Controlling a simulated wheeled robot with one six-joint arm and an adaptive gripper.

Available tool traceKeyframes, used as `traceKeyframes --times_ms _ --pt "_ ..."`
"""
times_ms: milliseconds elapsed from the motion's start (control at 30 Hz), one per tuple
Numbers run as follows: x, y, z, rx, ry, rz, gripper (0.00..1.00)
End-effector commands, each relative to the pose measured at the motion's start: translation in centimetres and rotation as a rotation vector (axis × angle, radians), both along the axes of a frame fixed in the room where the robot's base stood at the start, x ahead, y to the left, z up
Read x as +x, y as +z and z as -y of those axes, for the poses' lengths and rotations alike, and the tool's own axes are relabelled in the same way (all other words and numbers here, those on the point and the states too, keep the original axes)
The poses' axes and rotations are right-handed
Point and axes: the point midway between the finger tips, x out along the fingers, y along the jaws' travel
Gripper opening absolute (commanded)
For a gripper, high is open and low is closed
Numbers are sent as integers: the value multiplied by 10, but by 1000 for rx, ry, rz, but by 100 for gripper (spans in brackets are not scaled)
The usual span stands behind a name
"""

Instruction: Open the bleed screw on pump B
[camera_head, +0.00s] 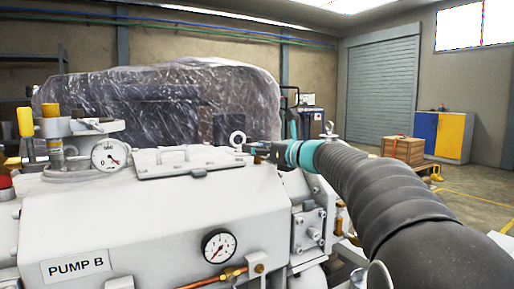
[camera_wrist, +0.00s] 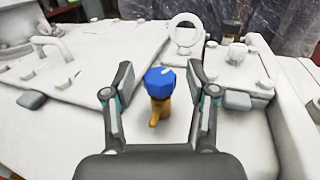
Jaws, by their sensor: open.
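Pump B is the large white machine body (camera_head: 160,215), with a "PUMP B" label (camera_head: 76,268) on its front left. In the wrist view a blue faceted knob (camera_wrist: 161,82) on a brass stem (camera_wrist: 159,111) stands on the white casing; I take it for the bleed screw. My gripper (camera_wrist: 160,94) is open, with one finger on each side of the knob and a visible gap on both sides. In the head view my gripper (camera_head: 262,150) is over the pump's top right, and the blue knob is not visible there.
A white lifting ring (camera_wrist: 186,34) stands just beyond the knob, also in the head view (camera_head: 238,139). A gauge (camera_head: 218,246) sits on the front, another gauge (camera_head: 109,155) at upper left by yellow-handled valves (camera_head: 26,122). A plastic-wrapped machine (camera_head: 200,100) stands behind.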

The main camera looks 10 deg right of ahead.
Motion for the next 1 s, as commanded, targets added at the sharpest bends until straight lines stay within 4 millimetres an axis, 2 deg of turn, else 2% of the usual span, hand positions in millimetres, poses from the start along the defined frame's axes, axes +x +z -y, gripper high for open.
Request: traceKeyframes --times_ms 267,400,500,733,1000 --pt "1 0 -1 0 -1 0 57" --pt "1 0 -1 0 0 0 22" --pt "1 0 -1 0 0 0 0" --pt "2 1 0 1 22 1 0" --pt "3 1 0 1 199 1 0"
